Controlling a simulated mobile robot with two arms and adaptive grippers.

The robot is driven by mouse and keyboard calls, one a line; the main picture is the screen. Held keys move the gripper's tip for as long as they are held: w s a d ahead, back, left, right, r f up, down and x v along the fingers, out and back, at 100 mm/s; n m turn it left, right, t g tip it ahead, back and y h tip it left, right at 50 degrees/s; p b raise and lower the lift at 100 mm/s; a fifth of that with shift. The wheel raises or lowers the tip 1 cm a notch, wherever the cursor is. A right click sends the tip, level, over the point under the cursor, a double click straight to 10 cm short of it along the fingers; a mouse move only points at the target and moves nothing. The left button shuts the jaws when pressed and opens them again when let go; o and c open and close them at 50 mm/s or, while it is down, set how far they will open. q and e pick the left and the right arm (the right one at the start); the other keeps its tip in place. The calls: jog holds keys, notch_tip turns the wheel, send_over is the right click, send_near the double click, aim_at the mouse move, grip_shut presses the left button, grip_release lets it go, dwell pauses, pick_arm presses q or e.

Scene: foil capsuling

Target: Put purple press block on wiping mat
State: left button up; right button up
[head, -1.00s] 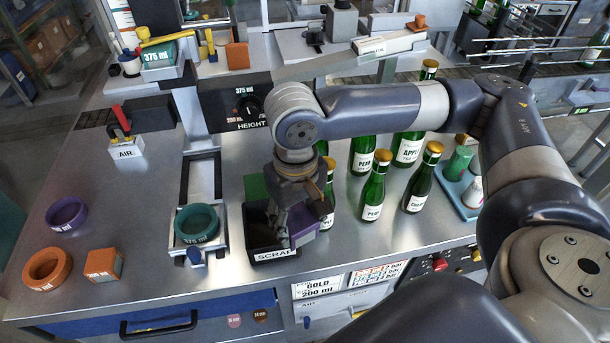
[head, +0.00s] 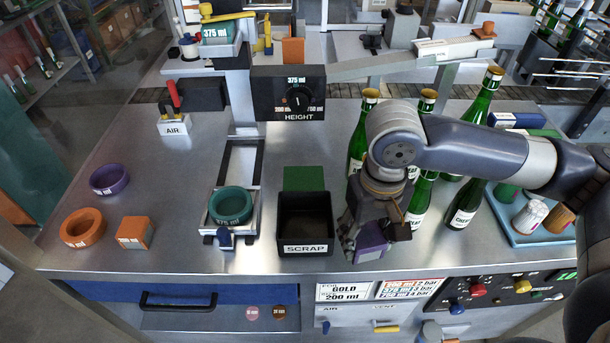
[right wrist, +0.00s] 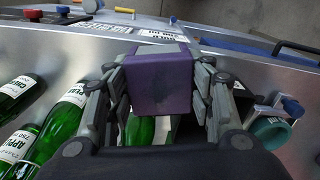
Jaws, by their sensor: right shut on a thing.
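The purple press block (head: 372,247) is held by my right gripper (head: 376,232) beside the right wall of the scrap bin, near the front of the bench. In the right wrist view the block (right wrist: 160,82) sits between both fingers, which press on its sides. Its underside clearance above the bench is hard to judge. I cannot make out a wiping mat with certainty; a flat green piece (head: 303,178) lies behind the scrap bin. My left gripper is not in view.
The black scrap bin (head: 305,249) is just left of the gripper. Green bottles (head: 466,205) stand behind and right of it, and a blue tray (head: 520,237) is farther right. A teal ring (head: 231,206), orange block (head: 136,232), orange ring (head: 82,228) and purple ring (head: 109,180) are left.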

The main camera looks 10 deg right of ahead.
jog(key=shift+a+f, duration=0.1)
jog(key=shift+f, duration=0.15)
